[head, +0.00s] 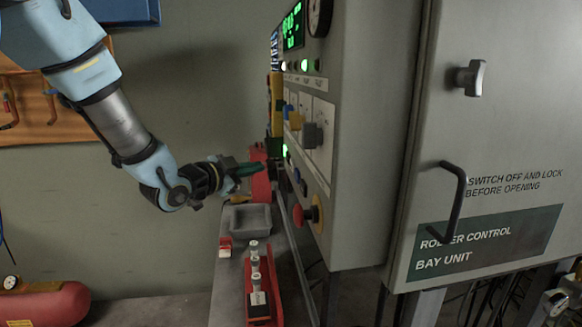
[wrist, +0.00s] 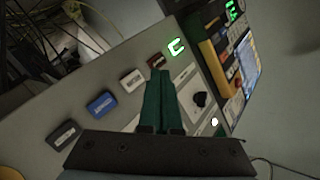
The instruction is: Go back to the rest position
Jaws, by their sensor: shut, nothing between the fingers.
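My gripper (head: 246,169) is at the end of my blue and grey arm, pointing right toward the side of the grey control cabinet (head: 378,130) in the head view. In the wrist view its green fingers (wrist: 160,100) are together, with nothing between them. They lie across the view of the panel face, near a dark red button (wrist: 157,60) and a lit green display (wrist: 176,46). I cannot tell whether the fingertips touch the panel.
A red emergency knob (head: 303,214) and several switches stick out of the panel. A ledge below holds a grey tray (head: 250,219) and a red rack (head: 264,310). The cabinet door has a black handle (head: 452,203). Wall space left of the ledge is open.

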